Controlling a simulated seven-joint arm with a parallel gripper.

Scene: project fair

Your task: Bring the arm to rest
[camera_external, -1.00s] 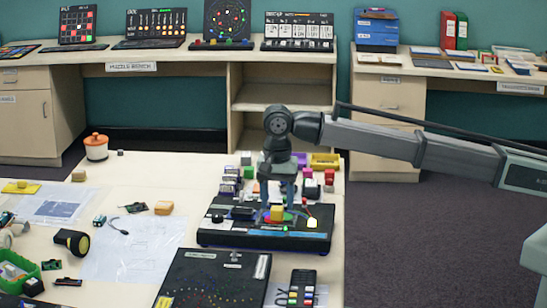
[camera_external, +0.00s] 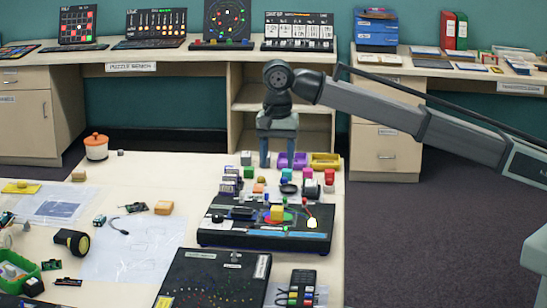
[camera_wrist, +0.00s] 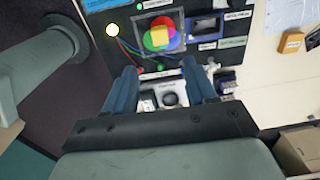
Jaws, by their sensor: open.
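My gripper (camera_external: 279,160) is open and empty in the external view, raised above the back part of the near table. Its two blue fingers (camera_wrist: 165,80) show apart in the wrist view, with nothing held between them. Below and in front of it, a black puzzle board (camera_external: 215,237) lies on the table. A yellow block (camera_external: 277,213) sits on the board's coloured disc, and it also shows in the wrist view (camera_wrist: 161,38).
Several small coloured blocks and a yellow tray (camera_external: 325,160) stand behind the board. A second dark board (camera_external: 213,280) and a remote-like keypad (camera_external: 302,289) lie in front. An orange-lidded pot (camera_external: 96,147) stands at the table's back left. The air around my raised gripper is clear.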

